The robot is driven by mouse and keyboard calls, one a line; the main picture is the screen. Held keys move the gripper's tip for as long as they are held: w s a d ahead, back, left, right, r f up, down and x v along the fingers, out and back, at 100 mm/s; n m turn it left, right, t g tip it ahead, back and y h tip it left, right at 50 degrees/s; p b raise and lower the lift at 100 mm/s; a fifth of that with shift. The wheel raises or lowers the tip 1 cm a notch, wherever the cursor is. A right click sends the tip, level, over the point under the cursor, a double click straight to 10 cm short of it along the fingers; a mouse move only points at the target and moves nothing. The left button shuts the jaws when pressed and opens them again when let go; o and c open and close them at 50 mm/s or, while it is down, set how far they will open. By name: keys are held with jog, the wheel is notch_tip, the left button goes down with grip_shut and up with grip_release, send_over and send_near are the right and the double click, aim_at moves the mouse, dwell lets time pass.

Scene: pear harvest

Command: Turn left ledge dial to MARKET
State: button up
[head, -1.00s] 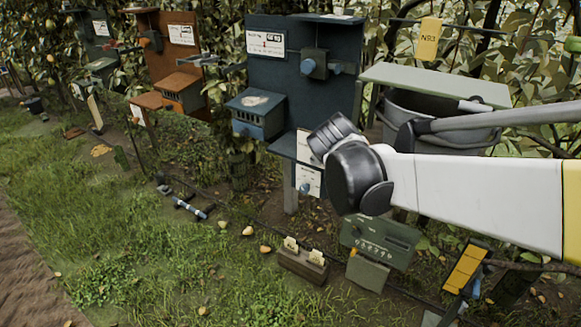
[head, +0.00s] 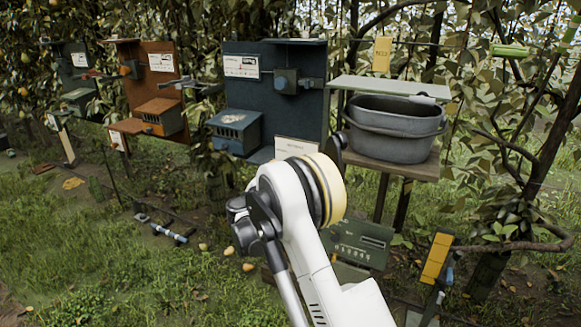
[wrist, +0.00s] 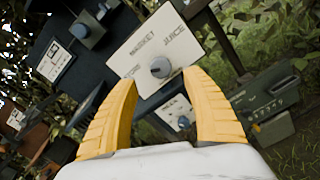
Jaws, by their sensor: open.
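In the wrist view a grey dial (wrist: 160,67) sits on a white card (wrist: 145,45) marked MARKET at the top and JUICE to the right. Another label at the left is partly covered by a finger. I cannot tell which word the dial points to. My gripper (wrist: 160,76) has its two yellow fingers spread, tips near the card's lower edge on either side below the dial, holding nothing. In the head view the card's top (head: 297,148) shows, but my arm hides the dial and fingers.
A second dial (wrist: 183,121) on a lower card shows between the fingers. The blue station board (head: 270,110) stands behind. A grey tub (head: 395,130) sits on a shelf to the right, and a green numbered box (head: 357,246) stands below it.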

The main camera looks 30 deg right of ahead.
jog(key=b+x, duration=0.2)
jog(key=x, duration=0.6)
jog(key=shift+w+d+b, duration=0.25)
jog(key=shift+d+b, duration=0.1)
jog(key=c, duration=1.2)
